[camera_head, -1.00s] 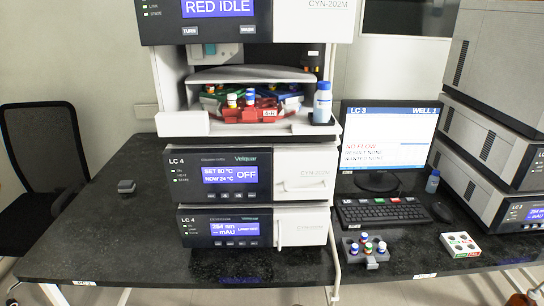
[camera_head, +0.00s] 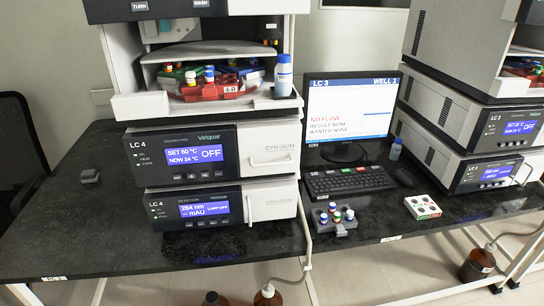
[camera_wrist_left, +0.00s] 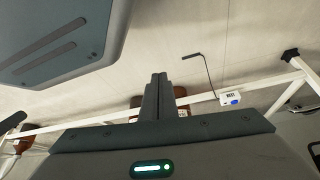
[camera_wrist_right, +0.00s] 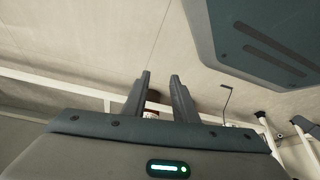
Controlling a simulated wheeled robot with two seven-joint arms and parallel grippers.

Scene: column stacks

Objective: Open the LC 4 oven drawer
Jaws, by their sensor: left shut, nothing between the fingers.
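The LC 4 oven (camera_head: 215,152) is the upper of two LC 4 units in the middle of the head view. It has a dark panel with a blue display reading "SET 60 °C", "NOW 24 °C" and "OFF". Its white drawer front (camera_head: 268,142) with a bar handle (camera_head: 273,162) is at its right and looks shut. My left gripper (camera_wrist_left: 159,80) is shut and empty in the left wrist view. My right gripper (camera_wrist_right: 160,80) shows two fingers apart with nothing held. Neither gripper shows in the head view; both are away from the oven.
Below the oven is an LC 4 detector (camera_head: 225,207). Above is an open sampler with a red vial rack (camera_head: 212,90) and a blue-capped bottle (camera_head: 283,76). A keyboard (camera_head: 350,181), vial block (camera_head: 333,218) and white tray (camera_head: 422,207) lie to the right.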

